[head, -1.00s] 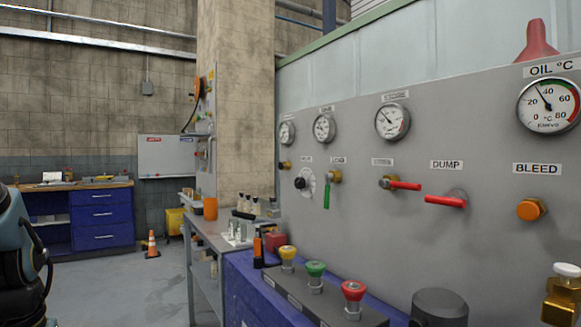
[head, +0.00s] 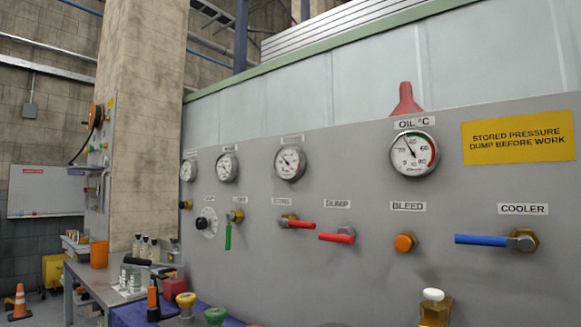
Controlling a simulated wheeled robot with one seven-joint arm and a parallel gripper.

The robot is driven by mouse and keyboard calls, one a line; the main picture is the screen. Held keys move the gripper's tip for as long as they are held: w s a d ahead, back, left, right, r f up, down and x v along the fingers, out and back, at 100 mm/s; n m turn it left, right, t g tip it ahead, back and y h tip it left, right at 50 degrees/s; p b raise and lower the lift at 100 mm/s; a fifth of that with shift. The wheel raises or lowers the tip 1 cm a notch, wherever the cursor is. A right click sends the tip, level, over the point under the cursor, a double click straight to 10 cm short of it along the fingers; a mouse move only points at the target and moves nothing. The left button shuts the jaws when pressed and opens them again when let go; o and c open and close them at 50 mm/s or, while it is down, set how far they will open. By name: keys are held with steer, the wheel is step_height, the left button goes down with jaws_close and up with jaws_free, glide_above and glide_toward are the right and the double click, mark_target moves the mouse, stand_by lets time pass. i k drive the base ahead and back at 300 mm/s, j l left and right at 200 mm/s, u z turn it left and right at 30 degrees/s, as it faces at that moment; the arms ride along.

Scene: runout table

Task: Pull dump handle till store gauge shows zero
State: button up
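The dump handle (head: 337,237) is a red lever under the DUMP label on the grey panel. It lies nearly level, its grip pointing left from its pivot. Another red lever (head: 302,224) on a brass valve sits just left of it, under a label that I cannot read surely. Three round white gauges stand in a row at the upper left. The one nearest the dump handle (head: 289,163) may be the store gauge, but its label is blurred. Its needle points to the upper left; its numbers are too small to read. My gripper is not in view.
The panel also carries an oil gauge (head: 413,153), an orange bleed knob (head: 404,242), a blue cooler lever (head: 482,240) and a yellow warning sign (head: 518,137). A bench (head: 95,281) with bottles stands left.

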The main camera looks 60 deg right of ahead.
mark_target(343, 238)
steer(key=l+z, duration=0.4)
steer(key=z, duration=0.2)
steer(key=j+z, duration=0.15)
steer(key=z, duration=0.25)
steer(key=j+z, duration=0.1)
steer(key=z, duration=0.25)
steer(key=k+j+z, duration=0.1)
steer(key=z, duration=0.3)
